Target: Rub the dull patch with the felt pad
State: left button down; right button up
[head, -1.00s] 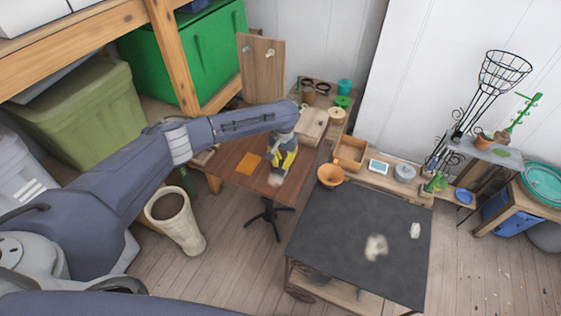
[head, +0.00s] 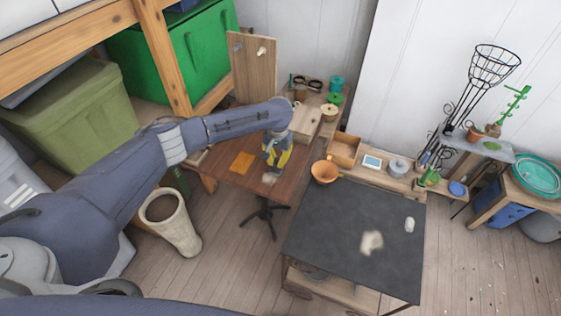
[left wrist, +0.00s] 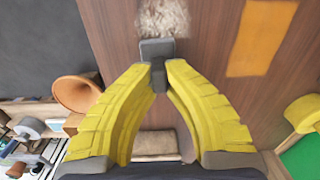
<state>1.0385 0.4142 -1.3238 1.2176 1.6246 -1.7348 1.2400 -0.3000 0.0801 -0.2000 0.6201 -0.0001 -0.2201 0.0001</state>
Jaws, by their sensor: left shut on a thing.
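My left gripper (head: 271,169) is over the brown table (head: 220,163), its yellow fingers pointing down. In the left wrist view its fingertips (left wrist: 157,75) are closed on a small dark grey block, seemingly the felt pad (left wrist: 157,48). The dull patch (head: 270,180) is a pale, fuzzy-edged spot on the tabletop; it also shows at the top of the left wrist view (left wrist: 165,16). The pad appears right beside the patch's edge and overlaps it slightly in that view. I cannot tell whether the pad touches the wood. My right gripper is out of view.
An orange sheet (head: 243,162) lies on the table left of the gripper. An orange bowl (head: 324,173) stands to the right. A dark-topped table (head: 330,225) in front carries another pale patch (head: 371,242) and a small white object (head: 409,225). A wooden box (head: 305,122) stands behind.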

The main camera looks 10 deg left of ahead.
pick_arm(q)
jog(key=shift+a, duration=0.45)
jog(key=shift+a, duration=0.1)
jog(key=shift+w+a+f, duration=0.1)
jog(key=shift+w+a, duration=0.1)
jog(key=shift+a, duration=1.05)
jog(key=shift+d, duration=0.1)
jog(key=shift+s+d, duration=0.2)
jog(key=shift+d, duration=1.1)
jog(key=shift+d, duration=0.1)
jog(key=shift+s+d, duration=0.15)
jog(key=shift+d, duration=1.05)
